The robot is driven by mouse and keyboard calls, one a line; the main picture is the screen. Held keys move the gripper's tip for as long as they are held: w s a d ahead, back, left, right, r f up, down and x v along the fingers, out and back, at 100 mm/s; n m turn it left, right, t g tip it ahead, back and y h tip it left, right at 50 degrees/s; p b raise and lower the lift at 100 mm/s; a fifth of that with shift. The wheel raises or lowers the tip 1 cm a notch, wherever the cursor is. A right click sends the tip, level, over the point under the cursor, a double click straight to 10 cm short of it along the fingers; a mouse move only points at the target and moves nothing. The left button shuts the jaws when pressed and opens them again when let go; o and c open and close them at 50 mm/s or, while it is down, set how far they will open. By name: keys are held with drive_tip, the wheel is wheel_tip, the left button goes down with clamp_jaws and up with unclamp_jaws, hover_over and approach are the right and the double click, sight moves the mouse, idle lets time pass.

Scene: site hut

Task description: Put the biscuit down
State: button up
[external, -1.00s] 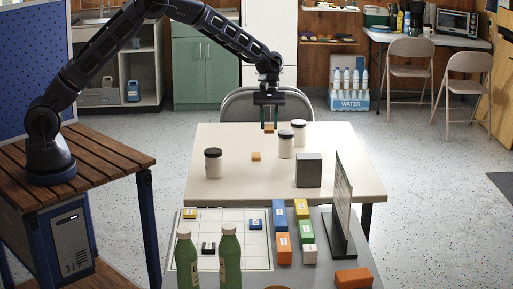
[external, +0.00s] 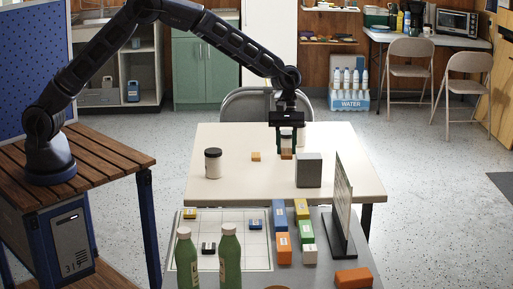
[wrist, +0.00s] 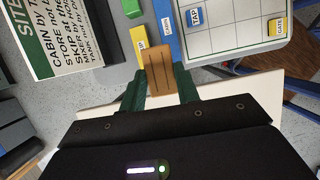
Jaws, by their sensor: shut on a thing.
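My gripper (external: 287,150) is shut on a tan-brown biscuit (wrist: 158,72), which sits between its green fingers in the wrist view. In the external view the biscuit (external: 287,155) shows small between the fingertips, held over the right half of the cream table (external: 230,188). I cannot tell its exact height above the table. A second small tan block (external: 255,156), perhaps another biscuit, lies on the table to the left of the gripper. A white jar directly behind the gripper is mostly hidden by it.
A dark-lidded jar (external: 213,163) stands on the table's left. Another jar (external: 300,133) is partly hidden behind my gripper. A grey box (external: 308,170) stands close to its right. A nearer table holds a grid board (external: 225,250), coloured blocks, green bottles (external: 230,258) and an upright sign (external: 343,205).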

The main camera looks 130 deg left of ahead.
drive_tip(key=w+d, duration=1.2)
drive_tip(key=d, duration=0.3)
hover_over(265, 276)
drive_tip(key=s+a, duration=0.1)
wheel_tip(265, 276, down, 20)
drive_tip(key=shift+s+r, duration=0.1)
drive_tip(key=shift+r, duration=0.05)
drive_tip(key=o, duration=0.9)
drive_tip(key=shift+o, duration=0.2)
drive_tip(key=v, duration=1.2)
drive_tip(key=shift+s, duration=0.2)
